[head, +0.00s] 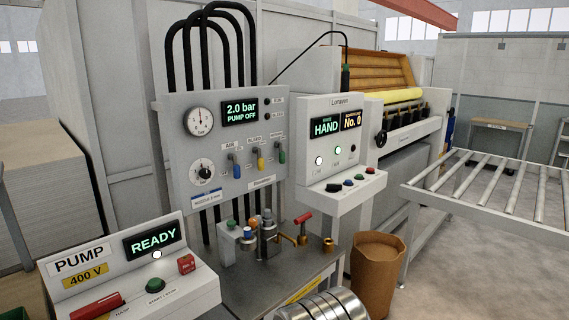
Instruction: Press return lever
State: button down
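A grey control panel (180,190) stands in the middle of the head view. Three small levers sit in a row on it: a blue one (235,165) at left, a yellow one (260,160) in the middle and a green one (281,153) at right. The small labels above them are too small to read for sure, so I cannot tell which is the return lever. The panel's display (241,111) reads "2.0 bar" and "PUMP OFF". My gripper is not in view.
A pump box (120,285) reading "READY" stands at front left. A control box (322,165) reading "HAND" and "No. 0" adjoins the panel at right. Fittings and a red-handled valve (303,219) stand on the bench below. A brown bin (377,275) and roller table (500,190) are right.

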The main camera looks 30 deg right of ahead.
aim_at(277, 145)
jog(key=u, duration=0.05)
jog(key=i, duration=1)
jog(key=z, duration=0.05)
